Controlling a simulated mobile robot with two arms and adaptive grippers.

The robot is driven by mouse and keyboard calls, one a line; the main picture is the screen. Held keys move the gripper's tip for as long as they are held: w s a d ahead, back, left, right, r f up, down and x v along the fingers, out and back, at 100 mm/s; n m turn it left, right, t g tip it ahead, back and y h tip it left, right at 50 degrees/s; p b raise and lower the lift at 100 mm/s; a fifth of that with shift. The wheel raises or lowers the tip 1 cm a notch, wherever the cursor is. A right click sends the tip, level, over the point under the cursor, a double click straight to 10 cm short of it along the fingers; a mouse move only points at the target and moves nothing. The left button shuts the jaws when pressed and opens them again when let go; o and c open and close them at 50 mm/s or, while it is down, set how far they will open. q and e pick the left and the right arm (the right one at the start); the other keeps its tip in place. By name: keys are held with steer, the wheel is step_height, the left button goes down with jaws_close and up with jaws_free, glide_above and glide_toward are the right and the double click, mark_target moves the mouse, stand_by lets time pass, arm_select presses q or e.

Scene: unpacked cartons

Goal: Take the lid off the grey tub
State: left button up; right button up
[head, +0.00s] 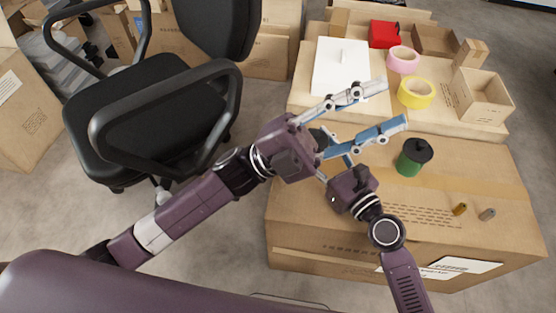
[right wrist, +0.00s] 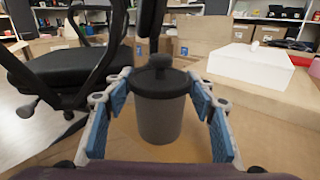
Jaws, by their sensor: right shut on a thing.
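The grey tub (right wrist: 160,118) stands upright on the carton in the right wrist view, with its dark lid (right wrist: 158,80) and knob on top. My right gripper (right wrist: 160,92) has a blue-padded finger on each side of the tub's upper part and is shut on it. In the head view my left gripper (head: 393,102) is open and empty, its long fingers spread wide above the carton. It hides most of the grey tub and the right fingertips there; only a dark patch shows beside it.
A green tub (head: 409,163) with a black lid stands to the right on the carton (head: 340,225). Two small pieces lie near its right end. Behind are a white box (head: 335,60), yellow tape (head: 415,94), pink tape (head: 403,60) and an open box (head: 482,98). An office chair (head: 150,110) stands left.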

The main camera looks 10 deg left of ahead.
mark_target(315, 132)
arm_select(q)
steer(key=w+a+f+n+t+y, duration=0.6)
steer(key=a+f+n+t+y, duration=0.25)
steer(key=n+t, duration=0.6)
steer(key=s+a+f+n+g+y, duration=0.1)
steer(key=a+f+n+g+y, duration=0.1)
steer(key=a+f+n+y, duration=0.25)
steer(key=s+a+f+n+g+y, duration=0.1)
steer(key=f+n+y, duration=0.2)
steer(key=f+n, duration=0.35)
steer(key=shift+m, duration=0.75)
steer(key=x, duration=0.8)
steer(key=f+x, duration=0.1)
steer(key=x, duration=0.3)
steer(key=shift+s+d+f, duration=0.1)
steer(key=shift+s+d, duration=0.05)
steer(key=shift+d, duration=0.05)
jaws_close()
